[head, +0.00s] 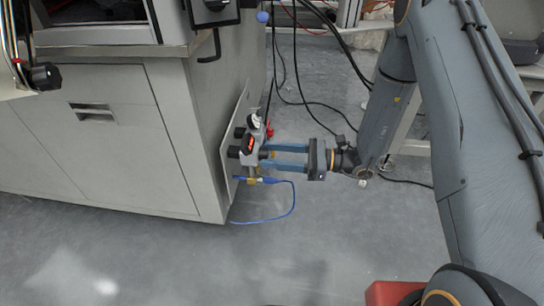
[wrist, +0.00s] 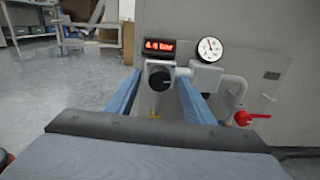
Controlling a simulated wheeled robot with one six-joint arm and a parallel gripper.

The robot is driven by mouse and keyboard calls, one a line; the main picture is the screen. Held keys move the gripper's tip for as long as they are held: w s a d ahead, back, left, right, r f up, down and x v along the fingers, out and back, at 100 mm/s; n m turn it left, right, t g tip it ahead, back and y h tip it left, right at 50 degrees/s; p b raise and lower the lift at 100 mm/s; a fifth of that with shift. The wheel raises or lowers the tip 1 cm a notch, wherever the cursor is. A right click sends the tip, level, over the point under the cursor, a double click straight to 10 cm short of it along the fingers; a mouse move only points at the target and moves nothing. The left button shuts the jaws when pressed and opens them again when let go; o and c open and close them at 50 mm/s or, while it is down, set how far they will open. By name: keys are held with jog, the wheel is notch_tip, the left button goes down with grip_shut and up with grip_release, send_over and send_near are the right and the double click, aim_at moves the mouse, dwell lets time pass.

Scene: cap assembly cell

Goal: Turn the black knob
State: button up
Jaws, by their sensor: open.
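The black knob (wrist: 159,78) is round and faces my gripper in the wrist view. It sits on the regulator's fittings, under a display (wrist: 160,46) with red lit digits ending in "bar". My gripper (wrist: 159,84) is open, with one blue finger on each side of the knob and a gap showing to both. In the head view my gripper (head: 265,156) reaches level from the right to the regulator (head: 251,146) on the cabinet's side. The knob is hard to make out there. Whether the fingertips are level with the knob in depth I cannot tell.
A white round gauge (wrist: 210,49) and a red valve handle (wrist: 250,117) are right of the knob. A blue hose (head: 291,205) loops below the regulator beside the grey cabinet (head: 110,150). Black cables (head: 300,85) hang behind. The floor in front is clear.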

jog(key=shift+a, duration=0.35)
jog(key=c, duration=1)
jog(key=shift+c, duration=0.2)
jog(key=shift+m, duration=0.3)
